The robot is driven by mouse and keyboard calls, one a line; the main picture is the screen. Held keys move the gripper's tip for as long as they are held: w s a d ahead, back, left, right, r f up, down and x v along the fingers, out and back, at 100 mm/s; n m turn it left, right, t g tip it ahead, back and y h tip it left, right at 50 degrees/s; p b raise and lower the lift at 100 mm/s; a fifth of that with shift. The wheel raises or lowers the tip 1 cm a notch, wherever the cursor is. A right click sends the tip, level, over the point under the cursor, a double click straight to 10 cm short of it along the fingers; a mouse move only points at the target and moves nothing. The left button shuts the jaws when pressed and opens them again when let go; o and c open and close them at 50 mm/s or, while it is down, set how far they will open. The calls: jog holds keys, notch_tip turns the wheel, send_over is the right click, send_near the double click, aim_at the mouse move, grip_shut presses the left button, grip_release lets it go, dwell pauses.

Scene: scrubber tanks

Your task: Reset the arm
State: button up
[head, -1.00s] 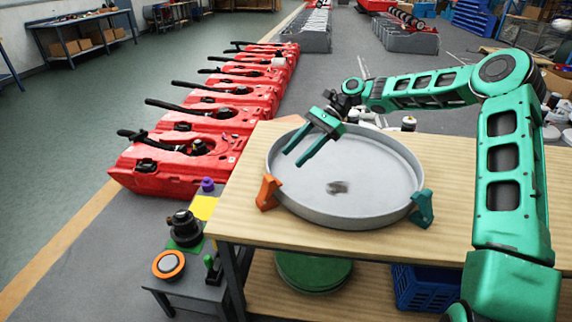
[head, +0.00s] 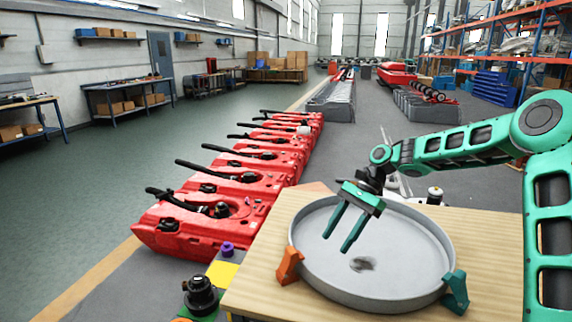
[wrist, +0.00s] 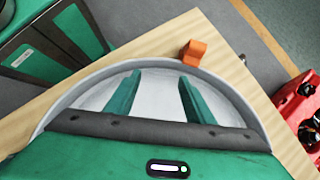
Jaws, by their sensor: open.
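My arm is green and reaches in from the right in the head view. My gripper (head: 345,230) is open and empty, its two fingers pointing down over a round grey tray (head: 301,258). In the wrist view, my gripper (wrist: 156,88) shows both fingers spread apart over the bare tray floor, with the tray rim (wrist: 238,100) behind them. A small dark mark or patch lies on the tray floor in the head view; I cannot tell what it is.
The tray stands on a wooden table (head: 255,285), with an orange clamp (head: 289,266) and a teal clamp (head: 456,291) at its rim. A row of red scrubber tanks (head: 200,220) stands left. A black-knobbed device (head: 201,296) sits low beside the table. Open floor (head: 90,190) lies further left.

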jog(key=s+d+r+n+t+h, duration=0.1)
jog(key=s+d+r+n+h, duration=0.15)
jog(key=s+d, duration=0.7)
jog(key=s+d+r+n+t+h, duration=0.1)
jog(key=s+d+r+h, duration=0.3)
jog(key=s+d, duration=0.6)
jog(key=s+d+t, duration=0.1)
jog(key=s+d, duration=0.1)
jog(key=s, duration=0.7)
jog(key=s+d+n+t, duration=0.1)
jog(key=s+d, duration=0.2)
jog(key=s, duration=0.6)
jog(key=shift+f, duration=0.4)
jog(key=shift+n, duration=0.25)
